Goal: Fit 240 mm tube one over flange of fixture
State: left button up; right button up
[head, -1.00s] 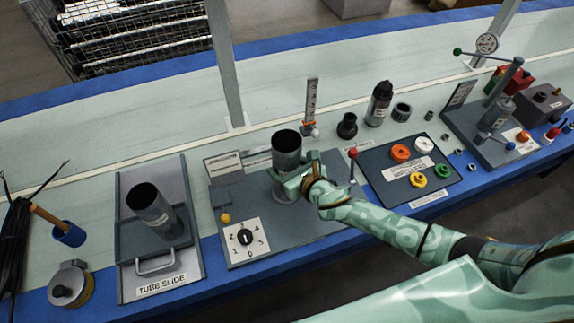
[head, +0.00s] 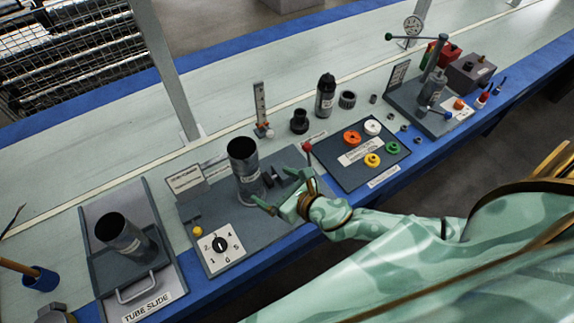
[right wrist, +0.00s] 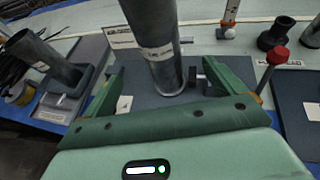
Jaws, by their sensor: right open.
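A dark grey, hollow tube (head: 243,160) with a small pale label stands upright on the fixture plate (head: 215,218). It also shows in the right wrist view (right wrist: 155,45). Its lower end meets a ring at the plate; the flange is hidden, so the fit cannot be told. A second grey tube (head: 122,236) leans in the tube slide (head: 165,283). Neither label is readable. My right gripper (head: 272,186) is open and empty, just to the near right of the standing tube, with its fingers pointing toward it. My left gripper is out of view.
A red-knobbed lever (head: 308,148) stands close to my right gripper, at the plate's right. A dark tray with coloured rings (head: 390,173) lies to the right. A black bottle (head: 326,96) and an upright scale (head: 261,108) stand behind. A numbered dial (head: 221,245) is at the plate's front.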

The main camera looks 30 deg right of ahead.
jog(key=v, duration=0.4)
dwell(1.0)
